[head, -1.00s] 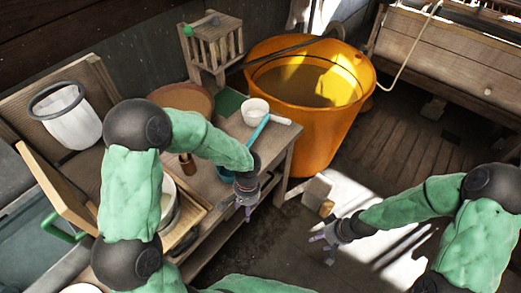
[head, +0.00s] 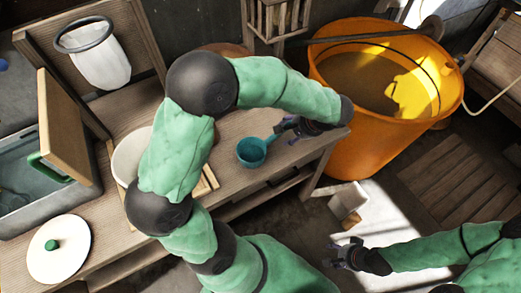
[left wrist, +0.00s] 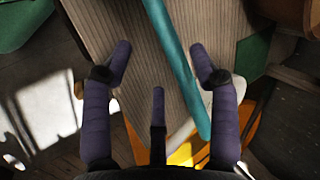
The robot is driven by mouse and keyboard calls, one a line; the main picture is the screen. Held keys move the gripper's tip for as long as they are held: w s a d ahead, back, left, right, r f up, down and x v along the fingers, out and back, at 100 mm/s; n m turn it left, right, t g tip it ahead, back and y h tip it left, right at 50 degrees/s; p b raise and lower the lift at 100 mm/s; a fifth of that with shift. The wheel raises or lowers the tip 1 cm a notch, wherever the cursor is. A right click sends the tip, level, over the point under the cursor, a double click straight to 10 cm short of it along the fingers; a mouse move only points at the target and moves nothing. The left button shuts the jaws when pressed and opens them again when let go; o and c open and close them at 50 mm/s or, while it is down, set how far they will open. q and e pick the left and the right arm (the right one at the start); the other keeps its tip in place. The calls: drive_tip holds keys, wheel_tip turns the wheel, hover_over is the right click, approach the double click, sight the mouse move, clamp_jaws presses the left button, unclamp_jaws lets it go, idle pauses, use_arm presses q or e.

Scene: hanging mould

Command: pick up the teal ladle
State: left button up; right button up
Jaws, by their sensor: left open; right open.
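The teal ladle lies on the wooden bench; its bowl (head: 252,152) shows below my left forearm in the head view, with a short piece of handle running up right to my gripper. My left gripper (head: 287,126) is open at the handle. In the left wrist view the teal handle (left wrist: 178,65) runs between the open purple fingers (left wrist: 160,50), nearer the right one; whether they touch it I cannot tell. The ladle's bowl is out of that view. My right gripper (head: 343,252) is open and empty, low over the floor right of the bench.
The wooden bench (head: 238,190) carries a white pot (head: 128,155) and a white lid with green knob (head: 58,249). A big orange tub (head: 350,140) stands right of the bench. A white strainer (head: 100,65) hangs at the left. A pale block (head: 347,200) is on the floor.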

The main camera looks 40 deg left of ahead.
use_arm(q)
drive_tip(key=b+x, duration=0.1)
drive_tip(key=x, duration=0.2)
drive_tip(key=b+x, duration=0.1)
drive_tip(key=x, duration=0.2)
drive_tip(key=shift+w+a+f, duration=0.2)
drive_tip(key=shift+w+a, duration=0.05)
drive_tip(key=shift+a, duration=0.1)
clamp_jaws()
